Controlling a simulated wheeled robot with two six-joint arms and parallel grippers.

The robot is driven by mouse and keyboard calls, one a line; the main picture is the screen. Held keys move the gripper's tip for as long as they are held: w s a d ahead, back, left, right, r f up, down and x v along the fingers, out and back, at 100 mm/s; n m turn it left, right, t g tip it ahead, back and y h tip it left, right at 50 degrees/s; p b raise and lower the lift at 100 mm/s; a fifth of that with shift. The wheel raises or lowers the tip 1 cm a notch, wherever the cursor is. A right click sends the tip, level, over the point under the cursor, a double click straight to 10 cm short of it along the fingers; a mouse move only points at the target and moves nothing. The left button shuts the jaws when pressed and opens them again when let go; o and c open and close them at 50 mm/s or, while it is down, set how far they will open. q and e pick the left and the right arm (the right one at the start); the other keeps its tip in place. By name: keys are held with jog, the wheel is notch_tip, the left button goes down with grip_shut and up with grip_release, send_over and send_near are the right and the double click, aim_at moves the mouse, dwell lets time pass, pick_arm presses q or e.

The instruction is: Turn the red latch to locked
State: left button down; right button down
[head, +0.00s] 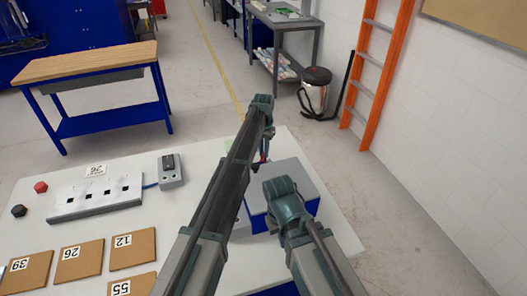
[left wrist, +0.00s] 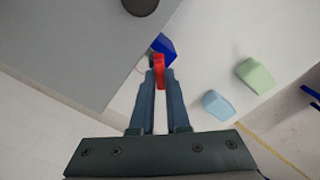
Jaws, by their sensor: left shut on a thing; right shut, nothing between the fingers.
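The red latch (left wrist: 158,66) shows in the left wrist view between the fingertips of my left gripper (left wrist: 159,76). The gripper is shut on it, and a blue part (left wrist: 164,45) lies just beyond. In the head view my left gripper (head: 264,148) reaches down at the far side of a grey-topped box with blue sides (head: 287,172). The latch is mostly hidden there behind my arm. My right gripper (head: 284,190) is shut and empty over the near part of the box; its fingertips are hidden. Whether the latch is turned to locked cannot be told.
The white table (head: 215,270) holds a socket strip (head: 95,196), a small switch box (head: 170,170) and several numbered brown tiles (head: 80,258) left of my arms. A green block (left wrist: 255,75) and a light blue block (left wrist: 217,105) lie right of the latch in the left wrist view.

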pick_arm(q)
jog(key=n, duration=0.4)
jog(key=shift+d+n, duration=0.1)
jog(key=shift+n, duration=0.2)
jog(key=shift+d+n, duration=0.15)
jog(key=shift+n, duration=2.15)
jog(key=c, duration=0.9)
grip_release()
jog(key=shift+r, duration=0.1)
notch_tip(320, 180, up, 14)
jog(key=p, duration=1.3)
jog(key=shift+f+p, duration=0.2)
jog(key=shift+p, duration=0.2)
